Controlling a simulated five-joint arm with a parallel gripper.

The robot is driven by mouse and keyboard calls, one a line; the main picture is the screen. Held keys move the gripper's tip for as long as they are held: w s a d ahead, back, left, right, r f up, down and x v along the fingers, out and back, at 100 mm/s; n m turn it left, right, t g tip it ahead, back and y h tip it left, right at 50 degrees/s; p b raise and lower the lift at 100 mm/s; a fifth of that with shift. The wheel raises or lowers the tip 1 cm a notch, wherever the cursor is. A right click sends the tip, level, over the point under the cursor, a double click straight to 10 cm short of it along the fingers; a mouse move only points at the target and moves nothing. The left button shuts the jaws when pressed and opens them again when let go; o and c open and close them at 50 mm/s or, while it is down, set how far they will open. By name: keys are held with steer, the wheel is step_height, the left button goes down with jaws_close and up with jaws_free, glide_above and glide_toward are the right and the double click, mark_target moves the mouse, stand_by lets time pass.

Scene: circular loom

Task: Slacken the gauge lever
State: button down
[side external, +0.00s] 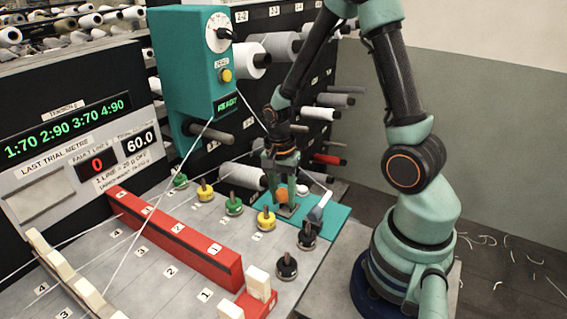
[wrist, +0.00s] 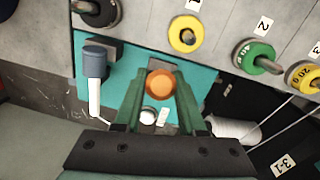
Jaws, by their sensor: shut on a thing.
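An orange ball knob (side external: 281,195), apparently the end of the gauge lever, stands over the teal plate (side external: 333,222). My gripper (side external: 287,204) points down and is shut on this knob. In the wrist view the orange knob (wrist: 160,85) sits between the two green fingers of my gripper (wrist: 161,83). The lever's lower part is hidden by the knob and fingers. A grey-blue cylinder with a white stem (wrist: 95,62) lies on the teal plate left of my gripper in the wrist view; it also shows right of my gripper in the side view (side external: 319,209).
Yellow, green and black pegged weights (side external: 266,219) stand close to the plate. A red numbered bar (side external: 175,237) lies across the grey table. The teal tension box (side external: 195,60) and threads rise behind. Thread spools (side external: 240,175) line the rack near my arm.

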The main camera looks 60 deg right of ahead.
steer(key=shift+d+r, duration=0.15)
steer(key=shift+d, duration=0.2)
steer(key=c, duration=0.5)
jaws_free()
step_height(320, 180, up, 12)
steer(key=w, duration=0.1)
steer(key=shift+w+d, duration=0.15)
steer(key=shift+d, duration=0.05)
